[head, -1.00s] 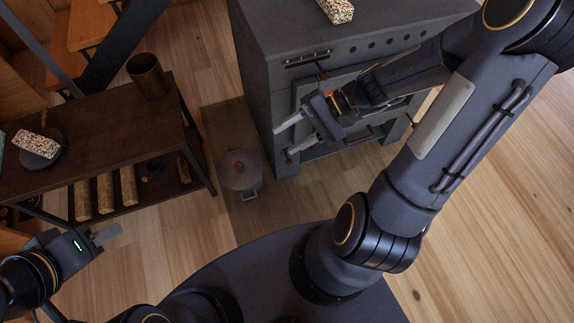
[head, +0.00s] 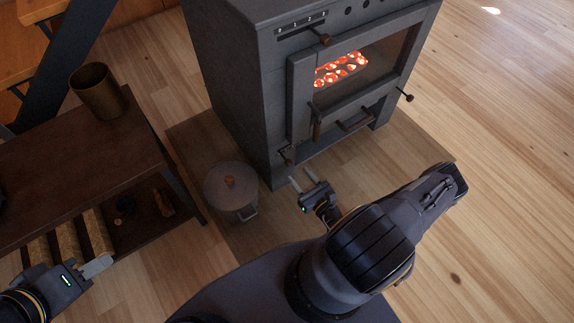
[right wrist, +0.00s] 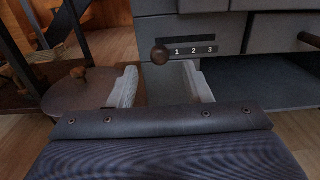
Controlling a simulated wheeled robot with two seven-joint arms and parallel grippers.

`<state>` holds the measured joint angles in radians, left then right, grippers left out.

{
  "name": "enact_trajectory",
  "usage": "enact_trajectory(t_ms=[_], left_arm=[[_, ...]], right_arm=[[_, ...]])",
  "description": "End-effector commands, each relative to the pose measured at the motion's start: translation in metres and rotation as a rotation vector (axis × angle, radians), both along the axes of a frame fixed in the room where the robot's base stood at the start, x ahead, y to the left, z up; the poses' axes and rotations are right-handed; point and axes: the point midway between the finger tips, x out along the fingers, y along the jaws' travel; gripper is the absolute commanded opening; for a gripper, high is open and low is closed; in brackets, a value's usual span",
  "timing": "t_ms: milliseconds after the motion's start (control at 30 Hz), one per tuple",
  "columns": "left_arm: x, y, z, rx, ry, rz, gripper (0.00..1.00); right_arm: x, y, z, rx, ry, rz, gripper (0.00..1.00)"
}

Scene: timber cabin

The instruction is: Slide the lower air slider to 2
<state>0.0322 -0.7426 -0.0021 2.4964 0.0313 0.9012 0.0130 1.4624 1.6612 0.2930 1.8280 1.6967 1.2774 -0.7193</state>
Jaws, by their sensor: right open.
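The lower air slider is a round brown knob (right wrist: 160,55) on a dark plate marked 1, 2, 3, low on the front of the stove (head: 225,80). The knob sits at the plate's left end, left of the 1. In the head view the lower slider (head: 286,154) is small, at the stove's lower left corner. My right gripper (head: 303,180) is open and empty, low in front of it. In the right wrist view its fingers (right wrist: 160,88) are spread, with the knob ahead between them, apart from both.
An upper slider knob (head: 325,39) is on the stove's top front. The stove door (head: 343,68) shows glowing coals. A lidded pot (head: 231,190) stands left of my right gripper. A bench (head: 70,170) holding a brown cup (head: 100,93) is at left. Floor at right is clear.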

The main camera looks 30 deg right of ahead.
Motion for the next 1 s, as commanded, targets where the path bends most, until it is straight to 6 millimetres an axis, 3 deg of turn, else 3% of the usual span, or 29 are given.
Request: enact_trajectory(t_ms=[400, 800, 1000], left_arm=[[0.000, 0.000, -0.018, 0.000, 0.000, 0.000, 0.36], [0.000, 0.000, -0.020, 0.000, 0.000, 0.000, 0.36], [0.000, 0.000, -0.020, 0.000, 0.000, 0.000, 0.36]], right_arm=[[0.062, 0.006, 0.000, -0.002, -0.002, 0.007, 0.45], [0.073, 0.007, 0.002, -0.001, 0.000, 0.007, 0.45], [0.073, 0.007, 0.002, -0.001, 0.000, 0.007, 0.21]])
